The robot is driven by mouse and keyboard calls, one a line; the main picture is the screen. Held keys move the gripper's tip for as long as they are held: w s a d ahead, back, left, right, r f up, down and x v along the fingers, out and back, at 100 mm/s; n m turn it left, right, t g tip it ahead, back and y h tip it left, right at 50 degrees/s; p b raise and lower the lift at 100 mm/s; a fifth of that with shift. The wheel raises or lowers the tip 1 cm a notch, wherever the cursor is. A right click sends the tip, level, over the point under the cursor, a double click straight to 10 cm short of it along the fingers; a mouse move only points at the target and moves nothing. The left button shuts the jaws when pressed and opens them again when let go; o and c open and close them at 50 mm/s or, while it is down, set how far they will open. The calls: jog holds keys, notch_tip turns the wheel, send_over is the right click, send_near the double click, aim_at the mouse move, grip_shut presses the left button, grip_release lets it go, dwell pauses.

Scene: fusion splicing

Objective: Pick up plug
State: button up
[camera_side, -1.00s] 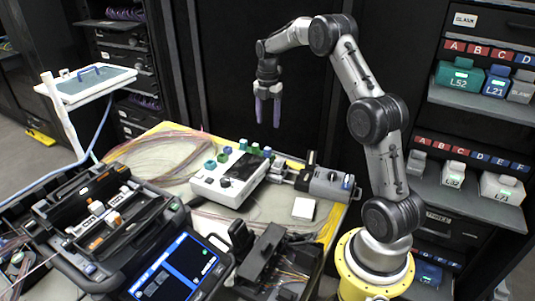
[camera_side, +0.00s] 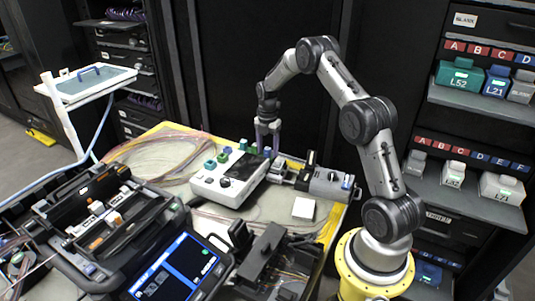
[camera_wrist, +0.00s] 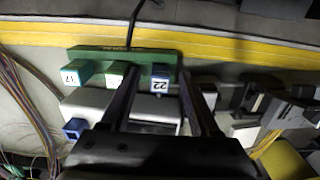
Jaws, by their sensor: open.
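My gripper (camera_side: 267,146) is low over the far right end of a row of small coloured plugs, with its fingers pointing down and open. In the wrist view the gripper (camera_wrist: 160,75) has one finger on each side of a dark blue plug (camera_wrist: 161,79) with a label that seems to read 22. A gap shows between plug and fingers; whether they touch is not clear. The task does not say which plug is meant.
A white control box (camera_side: 215,187) stands just in front of the row. A grey cylindrical device (camera_side: 328,183) is close on the right. Loose fibres (camera_side: 160,155) lie at left. The splicer with a blue screen (camera_side: 172,272) fills the front. A white square (camera_side: 304,208) lies on the table.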

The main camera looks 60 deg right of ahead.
jog(key=shift+f, duration=0.15)
grip_shut()
dwell(0.4)
jog(key=shift+r, duration=0.7)
jog(key=s+a+r, duration=0.8)
jog(key=s+r, duration=0.3)
jog(key=shift+s+r, duration=0.3)
jog(key=shift+r, duration=0.05)
